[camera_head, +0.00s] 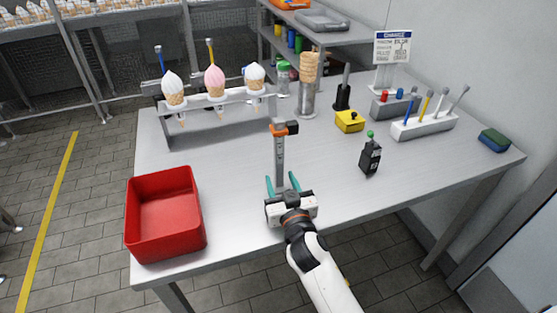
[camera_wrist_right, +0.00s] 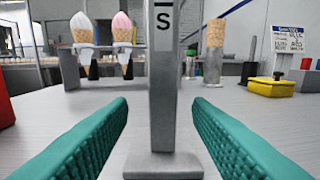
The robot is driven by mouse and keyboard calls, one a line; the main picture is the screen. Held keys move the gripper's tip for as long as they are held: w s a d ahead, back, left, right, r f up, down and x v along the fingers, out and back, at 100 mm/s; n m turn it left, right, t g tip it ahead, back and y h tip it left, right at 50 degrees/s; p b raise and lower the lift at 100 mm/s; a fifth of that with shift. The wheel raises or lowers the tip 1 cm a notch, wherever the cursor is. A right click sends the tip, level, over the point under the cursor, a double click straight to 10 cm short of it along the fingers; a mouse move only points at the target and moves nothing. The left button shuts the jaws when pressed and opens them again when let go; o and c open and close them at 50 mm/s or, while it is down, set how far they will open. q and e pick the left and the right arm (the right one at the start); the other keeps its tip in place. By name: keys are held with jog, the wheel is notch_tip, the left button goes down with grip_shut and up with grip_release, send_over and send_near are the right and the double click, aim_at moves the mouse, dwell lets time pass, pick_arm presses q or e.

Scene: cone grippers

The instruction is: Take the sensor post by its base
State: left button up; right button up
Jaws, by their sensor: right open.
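The sensor post (camera_head: 280,155) is a slim grey upright column with an orange and black head, standing near the front edge of the metal table (camera_head: 228,165). In the right wrist view the column (camera_wrist_right: 163,85) rises in the middle, marked with an "S", from a wider grey base block (camera_wrist_right: 163,164) low in the picture. My right gripper (camera_head: 281,180) is open, with one teal finger on each side of the post, low down. Gaps show between the fingers and the post. My left gripper is not in view.
A red bin (camera_head: 165,255) stands to the left. A rack (camera_head: 215,103) with three ice cream cones is behind. A cone stack (camera_head: 309,68), a yellow box (camera_head: 350,121) and a black device (camera_head: 370,158) with a green knob are to the right.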

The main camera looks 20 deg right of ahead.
aim_at(277, 167)
jog(key=w, duration=0.5)
jog(key=shift+w+d+r+p, duration=0.2)
jog(key=shift+w+d+p, duration=0.05)
jog(key=shift+p, duration=0.1)
grip_shut()
